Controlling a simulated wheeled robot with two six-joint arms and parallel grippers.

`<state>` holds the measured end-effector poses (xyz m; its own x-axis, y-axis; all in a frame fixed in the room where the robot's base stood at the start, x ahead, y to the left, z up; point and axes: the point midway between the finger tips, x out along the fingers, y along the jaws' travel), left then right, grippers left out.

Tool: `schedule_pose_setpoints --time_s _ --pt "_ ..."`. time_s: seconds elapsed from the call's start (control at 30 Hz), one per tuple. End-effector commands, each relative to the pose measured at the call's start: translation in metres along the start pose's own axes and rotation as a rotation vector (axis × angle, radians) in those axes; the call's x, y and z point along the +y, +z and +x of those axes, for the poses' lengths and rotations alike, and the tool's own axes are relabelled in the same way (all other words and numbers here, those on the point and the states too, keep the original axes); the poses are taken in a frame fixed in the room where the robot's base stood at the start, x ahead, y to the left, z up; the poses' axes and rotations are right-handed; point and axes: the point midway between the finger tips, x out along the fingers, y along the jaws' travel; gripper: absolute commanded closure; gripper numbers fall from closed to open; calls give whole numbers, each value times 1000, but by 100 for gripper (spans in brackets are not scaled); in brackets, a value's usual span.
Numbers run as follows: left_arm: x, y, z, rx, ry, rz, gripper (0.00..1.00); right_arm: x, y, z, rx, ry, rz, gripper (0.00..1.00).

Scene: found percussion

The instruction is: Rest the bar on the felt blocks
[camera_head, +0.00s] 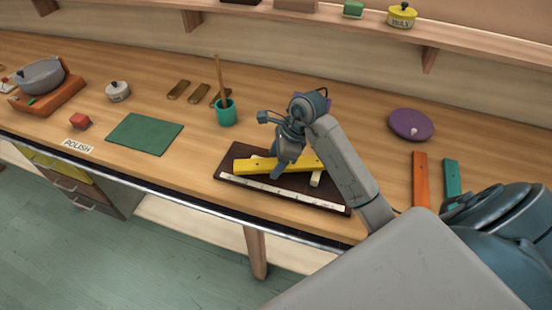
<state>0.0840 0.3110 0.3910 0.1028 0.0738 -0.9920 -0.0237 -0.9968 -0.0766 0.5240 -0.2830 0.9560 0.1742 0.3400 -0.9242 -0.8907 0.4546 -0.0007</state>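A yellow bar (308,162) with a dark hole near its left end lies lengthwise over a dark brown board (232,160). A cream felt block (316,178) shows under its right part, and a cream piece at its left part is mostly covered. I cannot tell whether the bar touches both blocks. My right gripper (280,168) points down at the middle of the bar, with one finger across its near side. The other finger is hidden, so its grip on the bar is unclear. My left gripper is out of view.
A white marked strip (270,188) runs along the board's front edge. An orange bar (420,180) and a teal bar (452,178) lie to the right, below a purple disc (411,124). A teal cup (226,112) with a stick and a green mat (145,134) are left.

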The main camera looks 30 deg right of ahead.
Motion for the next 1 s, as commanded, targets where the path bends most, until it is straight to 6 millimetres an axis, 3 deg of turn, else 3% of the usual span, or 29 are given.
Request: schedule_pose_setpoints --time_s 0.27,0.63,0.7,1.0 --pt "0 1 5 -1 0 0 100 -1 -1 -10 1 -3 -2 35" --pt "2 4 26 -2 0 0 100 -1 -2 -80 2 -6 -2 35" --pt "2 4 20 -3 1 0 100 -1 0 -94 2 -3 -1 35" --pt "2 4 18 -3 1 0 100 0 0 -109 0 0 0 35"
